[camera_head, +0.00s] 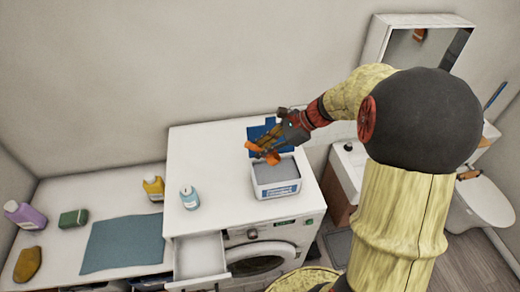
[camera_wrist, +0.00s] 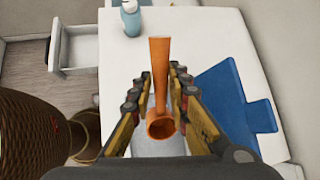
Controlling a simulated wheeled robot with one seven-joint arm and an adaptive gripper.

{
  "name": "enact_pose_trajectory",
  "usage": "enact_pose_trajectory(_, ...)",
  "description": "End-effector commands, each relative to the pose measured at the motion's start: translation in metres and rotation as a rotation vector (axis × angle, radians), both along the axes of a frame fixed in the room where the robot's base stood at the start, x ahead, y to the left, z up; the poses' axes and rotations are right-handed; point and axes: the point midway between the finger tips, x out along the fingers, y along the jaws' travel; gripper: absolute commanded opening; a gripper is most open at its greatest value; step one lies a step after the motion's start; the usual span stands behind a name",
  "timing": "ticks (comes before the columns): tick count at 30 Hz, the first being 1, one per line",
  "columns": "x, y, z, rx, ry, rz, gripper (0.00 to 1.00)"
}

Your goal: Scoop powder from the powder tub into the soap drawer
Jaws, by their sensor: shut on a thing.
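The powder tub (camera_head: 274,181) is a white box with blue lettering, full of grey powder, standing on top of the washing machine. My gripper (camera_head: 270,148) is above the tub's back edge and is shut on an orange scoop (camera_head: 262,152). In the wrist view the scoop (camera_wrist: 160,75) lies between the fingers (camera_wrist: 160,100), with its round hollow end near the palm and its long part pointing away. Grey powder shows beneath it. Whether the scoop holds powder cannot be told. The soap drawer (camera_head: 201,259) is pulled open at the washer's front left; it also shows at upper left in the wrist view (camera_wrist: 78,48).
A blue lid (camera_head: 262,131) lies on the washer top behind the tub. A light-blue bottle (camera_head: 189,198) stands left of the tub, near the drawer. The left counter holds a purple bottle (camera_head: 25,215), a yellow bottle (camera_head: 154,188), a green sponge (camera_head: 73,218) and a teal cloth (camera_head: 124,242).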

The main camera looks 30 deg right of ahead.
Motion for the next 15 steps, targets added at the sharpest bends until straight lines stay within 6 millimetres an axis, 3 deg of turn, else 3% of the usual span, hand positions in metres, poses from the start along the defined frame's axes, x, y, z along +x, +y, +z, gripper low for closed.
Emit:
enact_pose_trajectory(1, -0.001, -0.003, -0.011, 0.019, -0.003, -0.003, 0.0)
enact_pose_trajectory(15, -0.005, -0.018, -0.053, 0.202, -0.056, -0.003, 0.0)
